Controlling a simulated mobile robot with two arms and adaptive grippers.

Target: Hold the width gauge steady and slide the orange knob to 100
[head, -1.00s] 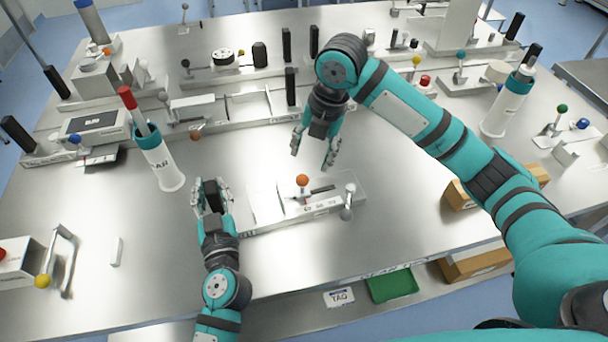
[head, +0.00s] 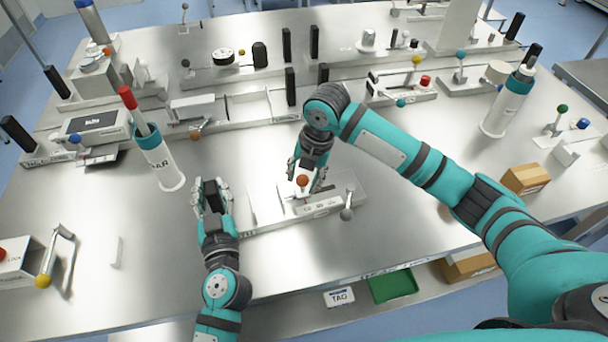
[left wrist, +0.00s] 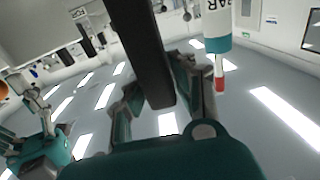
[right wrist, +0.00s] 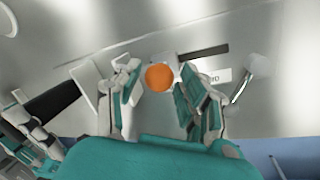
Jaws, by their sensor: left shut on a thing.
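The width gauge (head: 262,212) is a pale flat unit with a printed front strip, lying near the middle of the table. Its orange knob (head: 302,180) stands on it and shows as an orange ball in the right wrist view (right wrist: 159,77). My left gripper (head: 211,188) is shut on the gauge's black handle, a dark bar between the fingers in the left wrist view (left wrist: 146,50). My right gripper (head: 305,178) is open, its fingers on either side of the orange knob (right wrist: 163,88). The scale's numbers are too small to read.
A silver ball lever (head: 347,214) stands at the gauge's right end. A white cylinder with a teal rim (head: 160,165) stands behind my left gripper. A row of fixtures (head: 230,108) lies farther back.

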